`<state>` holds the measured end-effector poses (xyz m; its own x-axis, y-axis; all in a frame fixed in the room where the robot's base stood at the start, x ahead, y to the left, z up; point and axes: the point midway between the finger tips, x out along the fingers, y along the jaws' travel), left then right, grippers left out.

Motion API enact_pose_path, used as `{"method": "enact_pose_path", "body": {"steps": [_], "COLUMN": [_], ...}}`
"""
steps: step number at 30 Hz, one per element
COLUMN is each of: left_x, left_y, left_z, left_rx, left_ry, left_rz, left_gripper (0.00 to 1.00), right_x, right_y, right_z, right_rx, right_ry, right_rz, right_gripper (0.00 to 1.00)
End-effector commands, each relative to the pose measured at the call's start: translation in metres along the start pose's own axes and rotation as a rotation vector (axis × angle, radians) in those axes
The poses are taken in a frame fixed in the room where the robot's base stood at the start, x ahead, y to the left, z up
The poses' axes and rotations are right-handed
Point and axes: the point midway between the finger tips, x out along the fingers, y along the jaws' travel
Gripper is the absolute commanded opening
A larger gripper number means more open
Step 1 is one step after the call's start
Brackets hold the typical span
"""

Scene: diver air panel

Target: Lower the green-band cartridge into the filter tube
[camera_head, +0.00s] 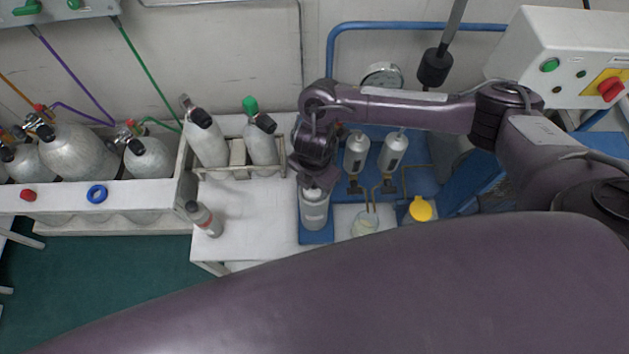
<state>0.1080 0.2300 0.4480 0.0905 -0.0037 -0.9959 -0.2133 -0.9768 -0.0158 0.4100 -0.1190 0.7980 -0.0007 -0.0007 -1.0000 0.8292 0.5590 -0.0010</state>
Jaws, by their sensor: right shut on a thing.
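My right gripper (317,182) points down directly over the grey filter tube (314,212), which stands upright on a blue base at the front left of the panel. The gripper is shut, with its fingers at the tube's top. The green-band cartridge in its grip is hidden by the hand and the tube, and I see no green band. I cannot tell how deep it sits. My left gripper is not in view.
A bottle with a reddish band (205,219) stands on the white bench (245,215) to the left. Two grey cylinders in a rack (240,172) stand behind it. Two small canisters (392,152) and a yellow cap (420,208) are right of the tube.

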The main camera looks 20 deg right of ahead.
Motion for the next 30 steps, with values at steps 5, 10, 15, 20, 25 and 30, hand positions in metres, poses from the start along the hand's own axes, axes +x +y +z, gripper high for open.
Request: {"method": "enact_pose_path", "body": {"steps": [5, 10, 15, 20, 25, 30], "left_x": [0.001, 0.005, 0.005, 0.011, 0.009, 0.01], "left_y": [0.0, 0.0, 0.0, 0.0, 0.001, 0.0], "left_z": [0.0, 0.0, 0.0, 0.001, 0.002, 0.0], "left_rx": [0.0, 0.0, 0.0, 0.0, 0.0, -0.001], "left_ry": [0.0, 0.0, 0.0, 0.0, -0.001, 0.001], "left_rz": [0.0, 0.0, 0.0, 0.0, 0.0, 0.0], "left_gripper": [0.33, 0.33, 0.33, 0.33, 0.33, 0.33], "right_x": [0.0, 0.007, 0.007, 0.015, 0.016, 0.017], "right_y": [0.001, 0.001, 0.001, 0.0, -0.002, -0.004], "right_z": [0.0, 0.0, 0.0, 0.0, -0.001, -0.001], "right_rx": [0.0, 0.0, 0.0, 0.001, 0.0, 0.0], "right_ry": [0.0, 0.0, 0.0, 0.0, 0.001, 0.002], "right_rz": [0.001, 0.001, 0.001, 0.0, -0.005, -0.01], "right_gripper": [0.0, 0.0, 0.0, 0.0, 0.69, 0.73]}}
